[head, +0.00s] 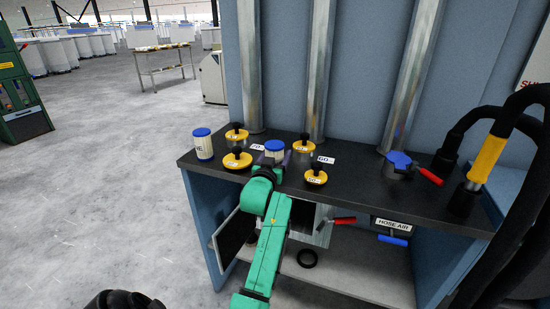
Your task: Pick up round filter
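A green arm of mine, which I take as the right one, reaches up from the bottom centre to the bench. Its gripper (278,162) is at the front of a white canister with a blue top (274,146). The wrist hides most of the fingers, so I cannot tell if they touch or hold it. A second blue-topped white canister (203,145) stands upright at the bench's left end. I cannot tell for certain which of these is the round filter. My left gripper does not clearly show.
The dark bench top (350,190) holds several yellow discs with black knobs (237,158) and small number labels. A blue-topped fitting with a red handle (400,160) and thick black hoses stand right. Below, a cabinet door (233,238) hangs open. Floor at left is clear.

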